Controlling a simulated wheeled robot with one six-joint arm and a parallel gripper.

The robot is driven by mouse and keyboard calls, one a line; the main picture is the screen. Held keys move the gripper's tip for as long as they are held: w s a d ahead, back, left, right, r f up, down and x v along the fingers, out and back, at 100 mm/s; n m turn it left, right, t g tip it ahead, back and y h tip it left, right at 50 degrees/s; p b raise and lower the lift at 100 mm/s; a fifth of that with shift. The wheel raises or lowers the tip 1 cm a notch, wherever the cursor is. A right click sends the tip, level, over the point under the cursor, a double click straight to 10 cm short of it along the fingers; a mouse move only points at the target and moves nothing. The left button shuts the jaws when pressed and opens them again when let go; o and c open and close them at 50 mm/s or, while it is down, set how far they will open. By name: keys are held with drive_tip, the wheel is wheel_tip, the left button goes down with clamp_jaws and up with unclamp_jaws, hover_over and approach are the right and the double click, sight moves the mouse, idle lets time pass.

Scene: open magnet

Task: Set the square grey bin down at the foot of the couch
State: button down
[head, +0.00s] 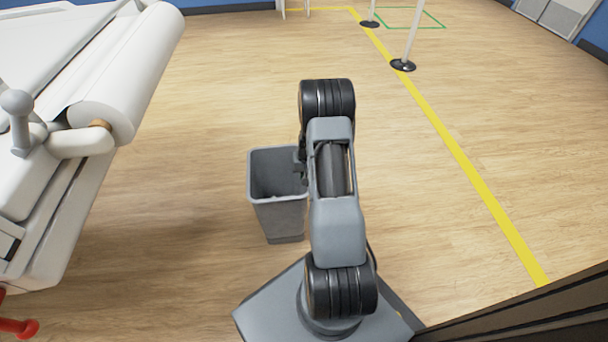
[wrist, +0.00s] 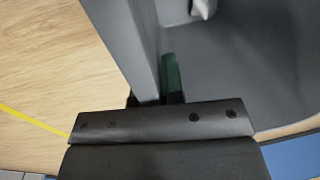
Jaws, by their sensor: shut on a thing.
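The square grey bin (head: 281,215) is just left of my arm in the head view, upright, its open top facing up. My gripper (head: 301,168) is shut on the bin's right rim; my arm partly hides it there. In the wrist view my gripper (wrist: 155,98) has the bin's wall (wrist: 122,40) between its fingers, and the bin's inside fills the right side, with a small pale item (wrist: 204,8) in it. I cannot tell whether the bin's base touches the floor. The white couch (head: 75,150) with a paper roll at its end stands at the left, apart from the bin.
Wood floor (head: 215,80) is clear between couch and bin and beyond them. A yellow line (head: 455,145) runs down the right side. Posts on black bases (head: 403,65) stand at the back. A red part (head: 18,327) shows low at the left, under the couch.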

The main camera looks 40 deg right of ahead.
drive_tip(key=shift+f, duration=0.15)
drive_tip(key=c, duration=1.2)
unclamp_jaws()
drive_tip(key=shift+c, duration=0.2)
wheel_tip(320, 180, up, 12)
drive_tip(key=d+p, duration=0.1)
drive_tip(key=p, duration=0.4)
drive_tip(key=s+a+r+n, duration=0.3)
drive_tip(key=a+r, duration=0.9)
drive_tip(key=r, duration=0.2)
drive_tip(key=s+a+r+n+t, duration=0.1)
drive_tip(key=s+a+r, duration=0.2)
drive_tip(key=s+a, duration=0.2)
drive_tip(key=s+a+r+n+t+h, duration=0.1)
drive_tip(key=s+a+r, duration=0.2)
drive_tip(key=s+a, duration=0.3)
drive_tip(key=shift+s+a+r+n, duration=0.3)
drive_tip(key=shift+s+r+n, duration=0.1)
drive_tip(key=shift+s, duration=0.35)
